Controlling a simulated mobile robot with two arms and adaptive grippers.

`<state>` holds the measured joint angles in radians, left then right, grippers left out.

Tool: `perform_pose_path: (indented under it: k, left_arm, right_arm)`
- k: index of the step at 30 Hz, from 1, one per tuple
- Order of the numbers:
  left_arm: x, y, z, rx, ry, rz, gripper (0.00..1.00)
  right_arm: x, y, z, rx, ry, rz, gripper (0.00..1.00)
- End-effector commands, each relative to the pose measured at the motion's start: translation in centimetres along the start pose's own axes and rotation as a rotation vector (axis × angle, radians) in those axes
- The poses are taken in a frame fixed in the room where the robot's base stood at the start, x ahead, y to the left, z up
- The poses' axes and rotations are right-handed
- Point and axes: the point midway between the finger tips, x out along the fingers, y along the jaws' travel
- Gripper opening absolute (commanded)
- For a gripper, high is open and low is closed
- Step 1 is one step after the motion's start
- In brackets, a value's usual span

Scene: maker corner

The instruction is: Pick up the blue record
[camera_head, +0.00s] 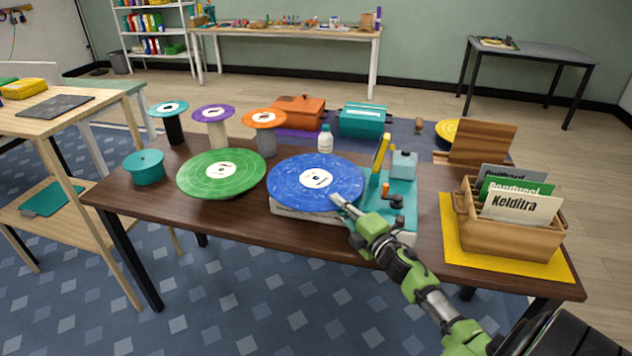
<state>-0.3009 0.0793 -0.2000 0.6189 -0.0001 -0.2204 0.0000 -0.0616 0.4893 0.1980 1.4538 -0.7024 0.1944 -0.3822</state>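The blue record (290,182) has a white label and lies flat on a white-and-teal player (402,203) at the middle of the brown table. My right gripper (340,203) reaches in from the lower right. Its fingertips are at the record's front right edge and overlap it in the picture. I cannot tell whether the fingers are closed on the rim, and they hide a small part of it. My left gripper is not in view.
A green record (221,173) lies left of the blue one. Small teal, purple and orange discs on stands (265,119) are behind. A white bottle (325,139) stands just behind the blue record. A wooden crate (510,232) with cards sits on a yellow mat (456,248) at right.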

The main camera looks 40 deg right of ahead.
Motion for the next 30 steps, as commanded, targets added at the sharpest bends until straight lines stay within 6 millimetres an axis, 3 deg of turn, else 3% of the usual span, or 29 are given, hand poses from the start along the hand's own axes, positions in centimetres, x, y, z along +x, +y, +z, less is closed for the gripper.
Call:
perform_pose_path:
  k: [6,12,15,30]
  left_arm:
    - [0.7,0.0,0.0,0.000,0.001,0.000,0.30]
    - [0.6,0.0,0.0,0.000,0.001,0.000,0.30]
    - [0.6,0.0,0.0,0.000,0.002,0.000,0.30]
    - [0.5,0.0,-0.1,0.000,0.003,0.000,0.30]
  right_arm:
    - [2.1,-0.1,0.0,0.000,-0.001,0.000,0.13]
    - [2.2,-0.1,0.0,0.000,-0.001,-0.001,0.13]
    - [2.2,-0.1,0.0,0.000,-0.001,-0.001,0.00]
    - [2.2,0.7,0.0,-0.001,0.001,0.001,0.00]
